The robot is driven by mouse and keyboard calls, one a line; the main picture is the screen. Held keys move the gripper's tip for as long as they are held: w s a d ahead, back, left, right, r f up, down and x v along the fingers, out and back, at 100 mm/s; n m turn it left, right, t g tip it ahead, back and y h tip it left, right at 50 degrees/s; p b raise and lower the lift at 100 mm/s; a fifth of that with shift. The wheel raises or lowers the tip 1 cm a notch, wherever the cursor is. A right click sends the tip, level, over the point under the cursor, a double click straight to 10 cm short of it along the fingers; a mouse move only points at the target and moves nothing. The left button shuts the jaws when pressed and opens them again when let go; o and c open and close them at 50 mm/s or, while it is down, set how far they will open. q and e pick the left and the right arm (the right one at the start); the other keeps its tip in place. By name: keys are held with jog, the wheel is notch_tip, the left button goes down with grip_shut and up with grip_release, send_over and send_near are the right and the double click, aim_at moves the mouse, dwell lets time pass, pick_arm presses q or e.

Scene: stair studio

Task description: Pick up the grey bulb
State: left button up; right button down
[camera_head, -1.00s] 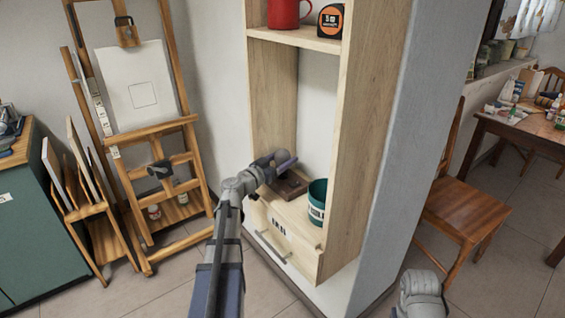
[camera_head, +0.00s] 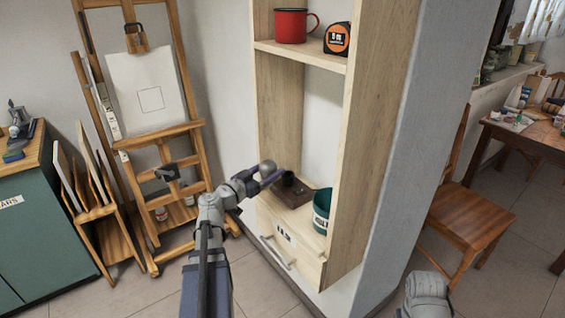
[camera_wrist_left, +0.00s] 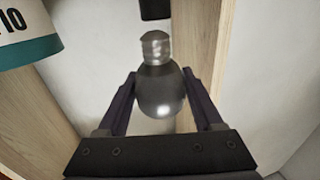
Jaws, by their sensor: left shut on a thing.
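The grey bulb (camera_wrist_left: 158,92) is between the two fingers of my left gripper (camera_wrist_left: 158,88) in the left wrist view, its ribbed metal neck pointing away from the palm. In the head view the bulb (camera_head: 267,168) shows as a small grey ball at the end of my left arm. My left gripper (camera_head: 270,177) is shut on it, just left of the dark brown holder block with a black socket (camera_head: 290,180) on the cabinet's lower shelf. The bulb is clear of the socket. My right gripper is not visible; only part of my right arm shows.
A teal pot (camera_head: 321,211) stands on the lower shelf, right of the block. A red mug (camera_head: 291,26) and an orange-black tape measure (camera_head: 337,39) sit on the shelf above. The cabinet's side panel (camera_head: 372,130) bounds the right. An easel (camera_head: 150,130) stands left.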

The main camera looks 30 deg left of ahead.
aim_at(262, 175)
pick_arm(q)
jog(key=s, duration=0.2)
jog(key=s+a, duration=0.1)
jog(key=s, duration=0.5)
jog(key=shift+s+a, duration=0.25)
